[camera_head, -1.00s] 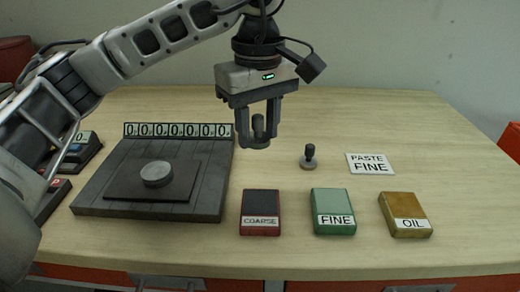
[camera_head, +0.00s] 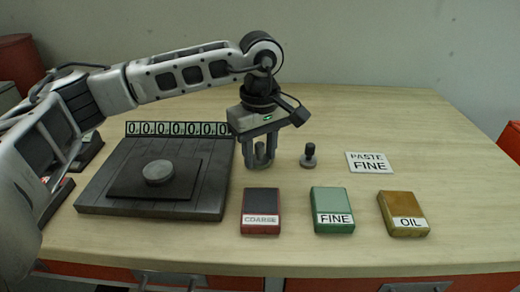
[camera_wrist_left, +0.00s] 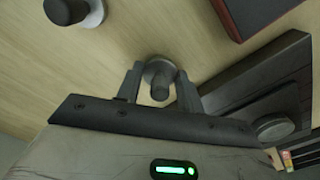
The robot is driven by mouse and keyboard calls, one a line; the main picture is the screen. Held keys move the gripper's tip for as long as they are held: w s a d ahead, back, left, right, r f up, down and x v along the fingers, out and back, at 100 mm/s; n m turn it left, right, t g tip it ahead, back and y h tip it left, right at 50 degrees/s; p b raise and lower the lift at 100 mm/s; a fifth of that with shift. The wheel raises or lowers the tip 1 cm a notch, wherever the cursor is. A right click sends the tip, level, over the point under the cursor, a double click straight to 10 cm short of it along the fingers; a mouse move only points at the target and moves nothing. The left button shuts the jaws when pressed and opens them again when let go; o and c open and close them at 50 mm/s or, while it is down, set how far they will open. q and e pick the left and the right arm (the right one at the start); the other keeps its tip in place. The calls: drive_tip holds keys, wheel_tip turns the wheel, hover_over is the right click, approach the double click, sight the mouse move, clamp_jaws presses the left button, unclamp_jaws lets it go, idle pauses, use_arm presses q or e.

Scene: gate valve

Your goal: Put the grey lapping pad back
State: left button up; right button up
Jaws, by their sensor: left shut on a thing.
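My left gripper (camera_head: 263,160) points down with its fingers shut on the knob of a grey lapping pad (camera_head: 262,163). It is low over the table, just right of the dark plate; I cannot tell whether the pad touches the tabletop. In the left wrist view the grey pad (camera_wrist_left: 158,68) shows as a round disc with a dark knob between the fingers. A second pad (camera_head: 309,158), with a dark knob and a light grey base, stands upright on the table to the right of the gripper. My right gripper is not in view.
A dark stepped plate (camera_head: 125,205) bears a round grey disc (camera_head: 158,172), with a digit strip (camera_head: 178,128) behind it. COARSE (camera_head: 261,210), FINE (camera_head: 332,209) and OIL (camera_head: 403,214) blocks line the front. A PASTE FINE card (camera_head: 369,163) lies right. The back of the table is clear.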

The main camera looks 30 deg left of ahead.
sight(260, 144)
use_arm(q)
drive_tip(key=shift+f, duration=0.1)
drive_tip(key=o, duration=0.5)
drive_tip(key=shift+f, duration=0.1)
drive_tip(key=o, duration=0.4)
drive_tip(key=shift+o, duration=0.2)
wheel_tip(260, 144, up, 12)
drive_tip(key=shift+r, duration=0.25)
